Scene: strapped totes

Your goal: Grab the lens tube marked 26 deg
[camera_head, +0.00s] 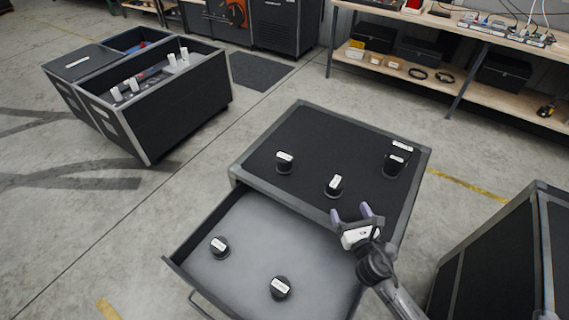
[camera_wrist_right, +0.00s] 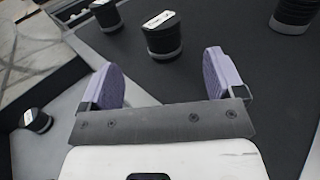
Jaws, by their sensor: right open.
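Several short black lens tubes with white labels are in view; the print is too small to read, so I cannot tell which is marked 26 deg. On the black case top stand a left tube (camera_head: 285,162), a middle tube (camera_head: 334,187) and a larger right tube (camera_head: 396,161). Two more, a left drawer tube (camera_head: 220,248) and a front drawer tube (camera_head: 281,288), are in the open drawer. My right gripper (camera_head: 351,213) is open and empty, just short of the middle tube. In the right wrist view that tube (camera_wrist_right: 163,38) is ahead between the purple fingers, apart from them. My left gripper is out of view.
The grey drawer (camera_head: 250,222) is pulled out below the case top (camera_head: 320,135). A dark case (camera_head: 505,255) stands at right. An open tote (camera_head: 185,100) holding white items stands at back left. A wooden bench (camera_head: 480,90) is behind, with clear floor between.

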